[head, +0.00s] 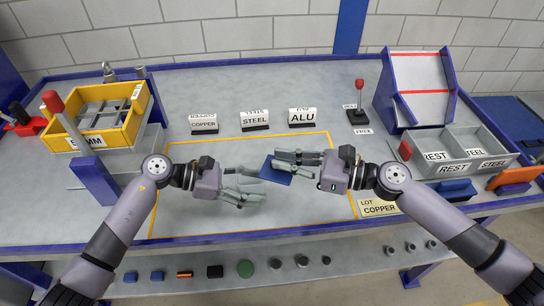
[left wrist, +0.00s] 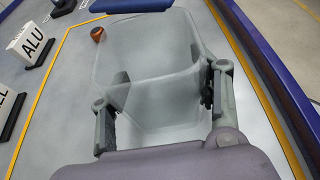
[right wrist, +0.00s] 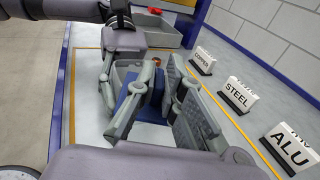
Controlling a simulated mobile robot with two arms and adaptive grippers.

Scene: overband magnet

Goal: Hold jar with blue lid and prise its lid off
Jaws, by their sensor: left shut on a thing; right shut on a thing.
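The clear jar (left wrist: 160,100) sits between the fingers of my left gripper (head: 250,188), which is shut on it. The jar is hard to make out in the head view. My right gripper (head: 281,163) is shut on the blue lid (head: 291,173), which looks tilted in the head view. The lid also shows between the right fingers in the right wrist view (right wrist: 131,105) and at the top edge of the left wrist view (left wrist: 130,5). I cannot tell whether lid and jar touch. A small copper-coloured piece (left wrist: 97,33) shows at the jar's far left side.
Signs for copper (head: 203,123), steel (head: 255,120) and alu (head: 302,118) stand behind the yellow outline. A yellow crate (head: 125,113) is at left, a grey divided tray (head: 450,150) and blue-framed stand (head: 418,88) at right. The outlined area is otherwise mostly clear.

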